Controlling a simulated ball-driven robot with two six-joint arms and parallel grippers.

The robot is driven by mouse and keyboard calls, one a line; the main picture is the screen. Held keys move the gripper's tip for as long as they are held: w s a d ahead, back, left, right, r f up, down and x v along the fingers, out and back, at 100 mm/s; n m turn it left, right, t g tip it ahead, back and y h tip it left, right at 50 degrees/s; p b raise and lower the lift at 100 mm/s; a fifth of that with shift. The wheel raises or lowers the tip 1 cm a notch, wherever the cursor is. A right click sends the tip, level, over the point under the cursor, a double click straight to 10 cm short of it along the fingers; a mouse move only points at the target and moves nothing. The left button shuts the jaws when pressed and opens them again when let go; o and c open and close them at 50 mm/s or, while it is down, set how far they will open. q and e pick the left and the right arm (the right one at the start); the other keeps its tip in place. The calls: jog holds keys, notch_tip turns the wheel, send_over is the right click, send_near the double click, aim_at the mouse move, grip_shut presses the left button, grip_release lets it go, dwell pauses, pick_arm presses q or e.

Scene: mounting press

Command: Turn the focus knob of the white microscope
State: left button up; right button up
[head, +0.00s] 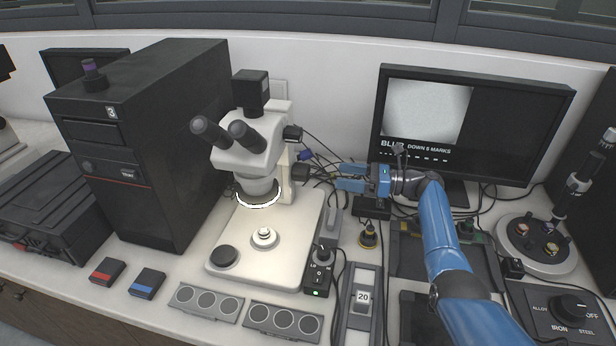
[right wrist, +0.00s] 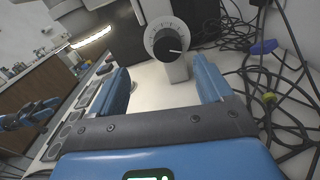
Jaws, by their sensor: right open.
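The white microscope (head: 262,150) stands left of centre in the head view. Its dark focus knob (head: 300,172) is on the right side of its column. In the right wrist view the knob (right wrist: 168,46) has a white pointer line and a pale marked dial around it. My right gripper (head: 339,176) is open and empty, its fingers pointing left at the knob. In the right wrist view the knob lies ahead, between the two blue fingers (right wrist: 163,85) and apart from them. A blue part, perhaps of my left arm, shows at that view's left edge; its fingers are unclear.
The monitor (head: 470,125) behind shows a pale picture and "BLUR DOWN 5 MARKS". Loose cables (right wrist: 270,75) lie right of the knob. A black computer tower (head: 150,140) stands left of the microscope. A small switch box (head: 320,270) stands in front.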

aim_at(309, 174)
pick_arm(q)
jog(key=shift+w+f+b, duration=0.25)
jog(key=shift+f+b, duration=0.1)
jog(key=shift+f, duration=0.2)
jog(key=shift+w+f+b, duration=0.25)
jog(key=shift+f+b, duration=0.05)
jog(key=shift+f, duration=0.2)
pick_arm(e)
jog(key=w+a, duration=0.1)
jog(key=a, duration=0.2)
jog(key=w+a+f, duration=0.1)
jog(key=a, duration=0.6)
jog(key=shift+w+a+f, duration=0.25)
jog(key=shift+w+a, duration=0.05)
jog(key=shift+w, duration=0.1)
jog(key=c, duration=1)
pick_arm(q)
jog(key=shift+f, duration=0.15)
